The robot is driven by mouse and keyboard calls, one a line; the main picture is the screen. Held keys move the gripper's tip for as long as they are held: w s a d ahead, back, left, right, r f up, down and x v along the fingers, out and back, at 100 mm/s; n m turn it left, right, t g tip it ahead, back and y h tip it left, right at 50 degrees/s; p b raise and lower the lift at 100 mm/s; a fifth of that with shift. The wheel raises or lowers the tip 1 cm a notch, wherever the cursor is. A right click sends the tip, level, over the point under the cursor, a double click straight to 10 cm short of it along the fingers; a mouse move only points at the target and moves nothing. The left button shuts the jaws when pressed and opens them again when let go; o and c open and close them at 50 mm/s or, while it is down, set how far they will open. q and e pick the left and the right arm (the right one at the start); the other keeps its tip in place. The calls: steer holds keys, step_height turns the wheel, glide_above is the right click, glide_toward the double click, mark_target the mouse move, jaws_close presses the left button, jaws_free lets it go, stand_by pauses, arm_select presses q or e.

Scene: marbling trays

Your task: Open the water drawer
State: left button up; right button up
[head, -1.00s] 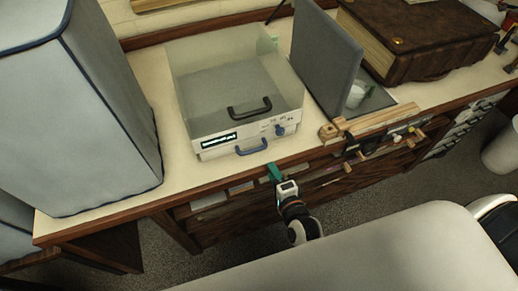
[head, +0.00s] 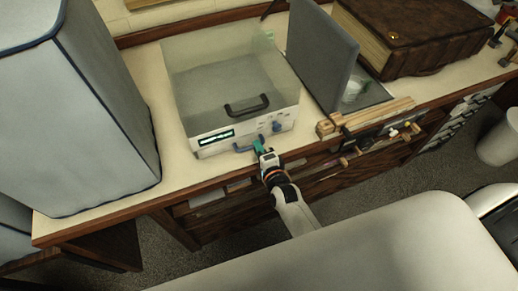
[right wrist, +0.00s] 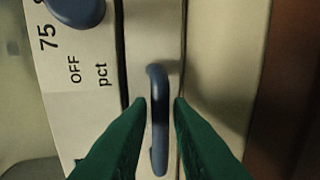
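The water drawer is the low white strip (right wrist: 150,40) on the front of a white machine (head: 212,146) with a clear box-like cover. Its blue bar handle (head: 240,149) shows partly in the head view and also in the right wrist view (right wrist: 158,120). My right gripper (head: 259,144) has green fingers and is at the handle's right part. In the right wrist view its fingertips (right wrist: 160,101) stand one on each side of the handle, with narrow gaps, so it looks open around it. The drawer looks flush with the machine front. My left gripper is not in view.
A blue knob (head: 277,126) is on the panel above the drawer; a black handle (head: 247,105) is on the cover. A grey covered box (head: 90,110) stands left, a grey upright panel (head: 322,60) right. Wooden tools (head: 365,118) lie along the table's front edge.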

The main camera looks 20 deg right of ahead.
jaws_close()
steer(key=f+p+v, duration=0.3)
steer(key=p+v, duration=0.1)
steer(key=v, duration=1.1)
steer(key=shift+s, duration=0.6)
steer(key=shift+o, duration=2.1)
jaws_free()
